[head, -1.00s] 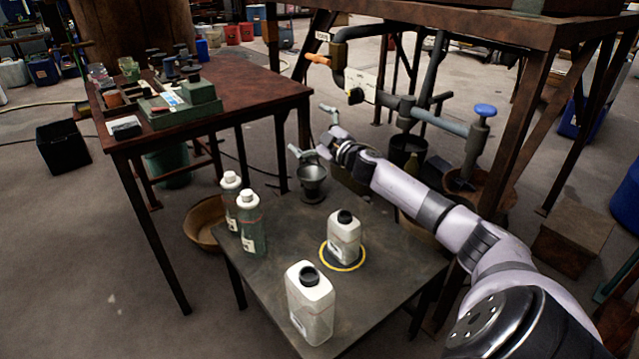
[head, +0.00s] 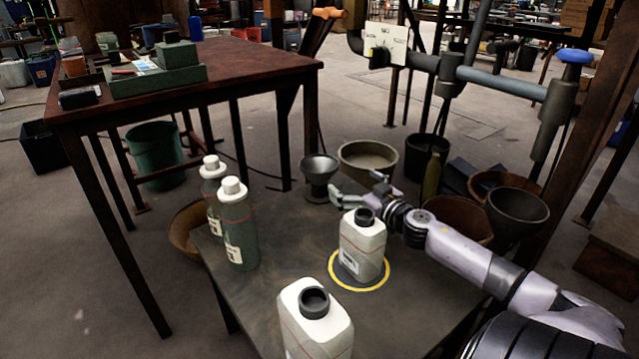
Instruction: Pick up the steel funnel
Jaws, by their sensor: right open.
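The steel funnel (head: 320,170) is a dark grey cone. It stands upright, wide mouth up, near the far edge of the small dark table (head: 290,277). My right gripper (head: 352,190) is open, just right of the funnel, low over the table at about the height of the funnel's lower part. One finger points toward the funnel's lower part; I cannot tell whether it touches. Part of the gripper is hidden behind a white bottle (head: 362,248). My left gripper is not in view.
The white bottle stands inside a yellow ring (head: 384,278). Another white bottle (head: 318,328) stands at the near edge. Two grey-green bottles with white caps (head: 238,225) stand at left. Bowls and pots, including a pale basin (head: 367,160), stand beyond the table. Pipes (head: 500,83) run at right.

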